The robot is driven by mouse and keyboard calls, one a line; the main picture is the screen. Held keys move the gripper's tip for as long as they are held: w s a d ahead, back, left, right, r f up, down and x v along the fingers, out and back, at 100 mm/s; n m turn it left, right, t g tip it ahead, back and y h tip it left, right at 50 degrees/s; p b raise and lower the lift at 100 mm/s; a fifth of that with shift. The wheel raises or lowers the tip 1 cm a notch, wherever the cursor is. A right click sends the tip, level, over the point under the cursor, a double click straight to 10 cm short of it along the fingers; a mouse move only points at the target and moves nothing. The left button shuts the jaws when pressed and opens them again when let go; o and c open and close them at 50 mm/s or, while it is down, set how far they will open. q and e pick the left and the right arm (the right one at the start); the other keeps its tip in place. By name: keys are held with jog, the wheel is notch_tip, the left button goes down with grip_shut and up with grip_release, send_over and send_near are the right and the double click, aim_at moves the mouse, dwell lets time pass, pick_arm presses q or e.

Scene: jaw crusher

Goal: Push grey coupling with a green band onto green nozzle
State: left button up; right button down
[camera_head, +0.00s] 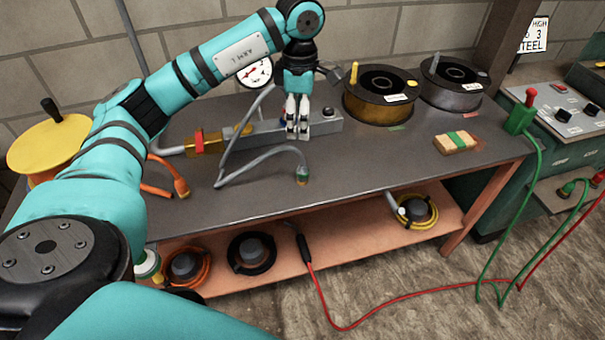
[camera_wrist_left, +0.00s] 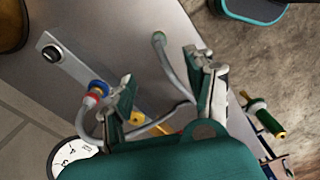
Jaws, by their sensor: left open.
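A grey hose (camera_head: 262,157) lies on the dark table and bends down to an end fitting with a green band (camera_head: 302,175), which I take for the coupling. In the wrist view the green-tinged hose end (camera_wrist_left: 158,37) lies beyond the fingers. My left gripper (camera_head: 297,132) points down in front of the grey manifold bar (camera_head: 265,133), above and behind the hose end. In the wrist view its fingers (camera_wrist_left: 162,95) are apart, with nothing held between them. I cannot make out a green nozzle; the gripper hides part of the manifold. My right gripper is not in view.
A pressure gauge (camera_head: 257,72) and a brass fitting with a red band (camera_head: 202,143) adjoin the manifold. An orange hose end (camera_head: 182,187) lies left. Spools (camera_head: 380,108) and a banded block (camera_head: 456,143) stand right. The table's front middle is clear.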

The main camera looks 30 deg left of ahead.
aim_at(302, 170)
pick_arm(q)
notch_tip(302, 170, down, 12)
jog(key=shift+f+p, duration=0.15)
jog(key=shift+p, duration=0.55)
jog(key=shift+f, duration=0.1)
notch_tip(302, 170, down, 5)
jog(key=shift+w+d+p, duration=0.1)
jog(key=shift+p, duration=0.55)
grip_shut()
